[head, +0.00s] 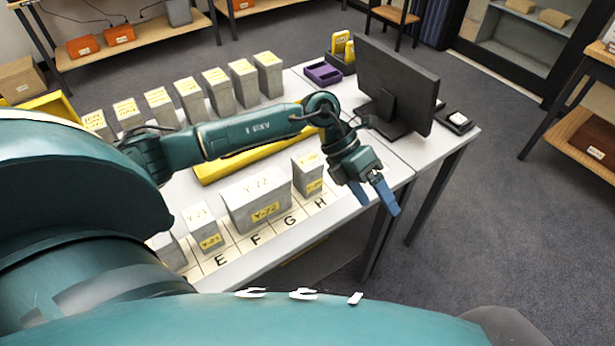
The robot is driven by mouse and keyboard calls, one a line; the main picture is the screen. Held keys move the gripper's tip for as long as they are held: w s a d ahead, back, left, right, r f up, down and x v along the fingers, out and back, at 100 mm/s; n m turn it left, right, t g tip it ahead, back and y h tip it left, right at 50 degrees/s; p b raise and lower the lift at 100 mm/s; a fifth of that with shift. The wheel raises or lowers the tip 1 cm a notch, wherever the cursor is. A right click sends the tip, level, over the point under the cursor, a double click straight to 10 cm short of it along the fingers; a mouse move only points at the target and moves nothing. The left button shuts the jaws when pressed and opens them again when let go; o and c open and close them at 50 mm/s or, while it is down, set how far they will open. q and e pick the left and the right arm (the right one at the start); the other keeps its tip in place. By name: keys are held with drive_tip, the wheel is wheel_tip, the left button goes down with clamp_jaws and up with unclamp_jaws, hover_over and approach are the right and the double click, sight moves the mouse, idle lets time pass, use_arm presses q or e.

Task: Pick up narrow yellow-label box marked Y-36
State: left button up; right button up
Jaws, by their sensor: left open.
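Grey boxes with yellow labels stand in a front row on the white table (400,168). A narrow box (308,173) stands by the letter H; its label is too small to read for certain. Another narrow box (203,228) stands at the left, and a wide box (257,203), which seems to read Y-72, stands between them. I cannot tell which box is Y-36. My left gripper (378,202) is open and empty, with blue fingers pointing down, right of the narrow box by H and apart from it. My right gripper is not in view.
A back row of several grey boxes (190,98) stands behind a yellow tray edge (212,171). A monitor (400,82), a purple tray (323,73) and a small dark device (456,121) occupy the right side. My left arm hides part of the table.

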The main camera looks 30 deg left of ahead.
use_arm(q)
drive_tip(key=w+a+y, duration=0.3)
drive_tip(key=a+y, duration=0.1)
drive_tip(key=a, duration=0.3)
wheel_tip(320, 180, up, 3)
drive_tip(key=t+y, duration=0.1)
drive_tip(key=y, duration=0.3)
hover_over(306, 160)
drive_tip(key=shift+s+d+f, duration=0.1)
drive_tip(key=shift+s+d, duration=0.05)
drive_tip(key=shift+d, duration=0.2)
drive_tip(key=shift+y, duration=0.4)
drive_tip(key=f, duration=0.7)
drive_tip(key=shift+a, duration=0.35)
drive_tip(key=shift+w+d+f+p, duration=0.15)
drive_tip(key=shift+f+p, duration=0.3)
drive_tip(key=shift+f, duration=1)
drive_tip(key=shift+w+f+p, duration=0.15)
drive_tip(key=shift+f+p, duration=0.3)
drive_tip(key=shift+f, duration=0.95)
drive_tip(key=c, duration=1.2)
